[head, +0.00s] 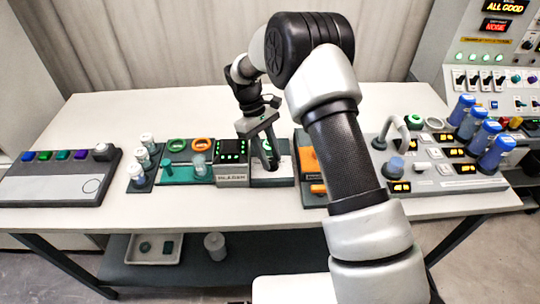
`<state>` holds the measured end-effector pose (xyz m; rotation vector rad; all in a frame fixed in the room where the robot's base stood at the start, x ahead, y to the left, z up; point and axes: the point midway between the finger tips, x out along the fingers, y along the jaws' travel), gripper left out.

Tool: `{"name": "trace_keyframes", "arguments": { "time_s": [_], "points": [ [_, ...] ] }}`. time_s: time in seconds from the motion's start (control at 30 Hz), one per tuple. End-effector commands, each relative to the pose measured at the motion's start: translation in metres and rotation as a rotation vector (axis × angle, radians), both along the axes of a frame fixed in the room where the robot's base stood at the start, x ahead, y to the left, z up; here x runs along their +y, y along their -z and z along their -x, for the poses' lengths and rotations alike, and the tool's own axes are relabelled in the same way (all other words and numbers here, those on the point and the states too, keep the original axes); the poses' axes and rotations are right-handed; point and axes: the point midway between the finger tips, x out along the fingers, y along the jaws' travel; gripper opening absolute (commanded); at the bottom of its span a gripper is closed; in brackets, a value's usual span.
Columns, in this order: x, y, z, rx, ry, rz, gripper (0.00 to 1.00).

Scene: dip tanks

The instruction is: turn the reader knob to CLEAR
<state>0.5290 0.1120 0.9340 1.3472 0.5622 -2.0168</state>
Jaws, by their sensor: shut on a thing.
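The reader (231,175) is a small grey box with a dark face and rows of green lights. It stands in the middle of the table. My gripper (270,165) points down just to the right of it, over a pale panel (276,180). Its fingers are shut on what appears to be the reader knob. The fingers cover the knob, so its pointer and the CLEAR mark cannot be read. A small green glow shows beside the fingers.
Left of the reader are a teal rack (182,172) with green and orange rings, and capped vials (137,174). A grey button panel (58,178) is at far left. An orange-fronted unit (308,160) and a console with blue-topped bottles (495,152) are right. The table's back is clear.

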Motion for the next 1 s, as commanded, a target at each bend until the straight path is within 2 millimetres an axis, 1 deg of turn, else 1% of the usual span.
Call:
{"name": "trace_keyframes", "arguments": {
  "time_s": [0.47, 0.5, 0.6, 0.87, 1.0],
  "points": [
    [0.0005, -0.0007, -0.001, -0.004, -0.016, -0.001, 0.06],
    [0.0005, -0.0007, -0.0009, -0.003, -0.016, -0.001, 0.32],
    [0.0005, -0.0006, -0.0008, -0.003, -0.015, -0.001, 0.48],
    [0.0003, -0.0003, -0.0002, -0.001, -0.014, 0.0, 0.48],
    [0.0026, -0.0068, -0.0027, -0.003, -0.014, -0.001, 0.48]
  ]
}}
